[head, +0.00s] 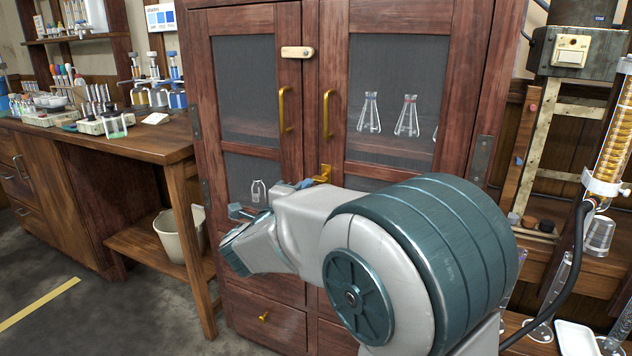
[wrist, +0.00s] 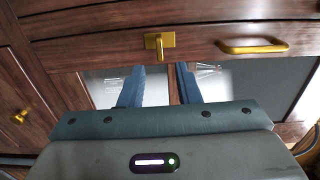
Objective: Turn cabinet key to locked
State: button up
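The cabinet (head: 295,140) has dark red-brown wooden doors with glass panes, and both doors are closed. A brass key (head: 322,174) sits at the inner edge of the right door, below the door handles. In the wrist view the key (wrist: 158,43) shows as a brass plate with a short part sticking out. My gripper (head: 272,197) is in front of the cabinet, just left of the key and slightly lower. In the wrist view its two blue fingers (wrist: 163,68) are apart with nothing between them. The key lies beyond the fingertips, apart from them. My arm hides the cabinet's lower right part.
Brass handles (head: 282,109) are on both doors, and one handle (wrist: 252,46) is right of the key in the wrist view. A wooden bench (head: 150,140) with glassware stands left, above a bin (head: 178,237). Glass apparatus (head: 612,140) stands right.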

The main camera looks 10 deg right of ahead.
jog(key=v, duration=0.5)
jog(key=shift+s+a+p, duration=0.15)
jog(key=shift+s+p, duration=0.05)
jog(key=shift+p, duration=0.15)
notch_tip(320, 180, up, 13)
jog(key=s+a+n+y+p, duration=0.2)
jog(key=a+n+y+p, duration=0.1)
jog(key=n+y+p, duration=1.05)
jog(key=s+d+r+n+g+h+p, duration=0.1)
jog(key=s+d+n+g+p, duration=0.2)
jog(key=s, duration=0.4)
jog(key=s+d+r+n+g+h+p, duration=0.1)
jog(key=s+d+n+g+p, duration=0.3)
jog(key=s+p, duration=0.4)
jog(key=s+d+r+n+g+h+p, duration=0.1)
jog(key=s+d+n+g+p, duration=0.2)
jog(key=s, duration=0.5)
jog(key=shift+s+d+n+g+p, duration=0.25)
jog(key=shift+n+g+p, duration=0.4)
jog(key=shift+g+p, duration=0.4)
